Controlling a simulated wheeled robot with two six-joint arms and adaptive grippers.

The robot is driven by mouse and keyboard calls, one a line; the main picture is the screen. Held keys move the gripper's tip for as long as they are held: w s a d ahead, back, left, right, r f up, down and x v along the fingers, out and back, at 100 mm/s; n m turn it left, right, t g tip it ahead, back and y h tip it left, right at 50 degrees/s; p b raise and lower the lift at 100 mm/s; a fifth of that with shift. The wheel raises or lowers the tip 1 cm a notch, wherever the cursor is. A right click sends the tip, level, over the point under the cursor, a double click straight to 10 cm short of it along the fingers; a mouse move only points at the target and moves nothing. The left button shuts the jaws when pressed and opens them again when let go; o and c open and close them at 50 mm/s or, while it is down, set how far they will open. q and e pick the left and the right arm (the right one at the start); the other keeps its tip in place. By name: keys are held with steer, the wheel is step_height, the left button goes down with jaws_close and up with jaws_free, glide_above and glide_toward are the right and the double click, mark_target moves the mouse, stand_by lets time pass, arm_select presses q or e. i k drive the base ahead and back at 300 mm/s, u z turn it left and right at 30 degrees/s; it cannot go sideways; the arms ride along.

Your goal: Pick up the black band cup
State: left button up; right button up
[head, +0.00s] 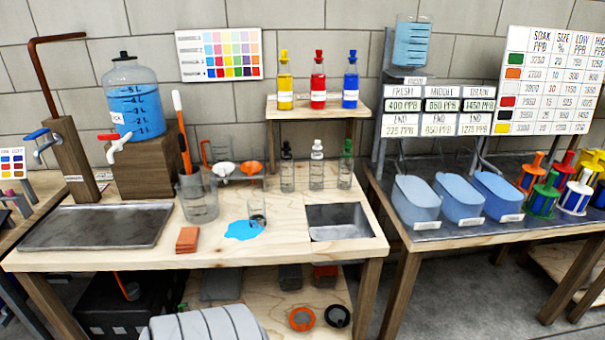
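A small clear cup (257,213) with what looks like a dark band stands on the wooden workbench (290,252). It is at the right edge of a blue puddle (243,230), left of the sink. It is too small to tell what is inside it. Neither of my grippers is in view, and nothing is seen holding the cup.
A clear beaker (199,205) holding tall tools stands left of the cup. Orange pads (187,240) lie in front of it. Several capped cylinders (317,173) stand behind. A metal sink (338,222) is at right. The front bench strip is mostly clear.

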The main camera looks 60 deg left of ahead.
mark_target(256, 205)
steer(key=u, duration=0.2)
steer(key=i, duration=1.05)
steer(key=u, duration=1.35)
steer(key=i, duration=0.65)
steer(key=u, duration=0.7)
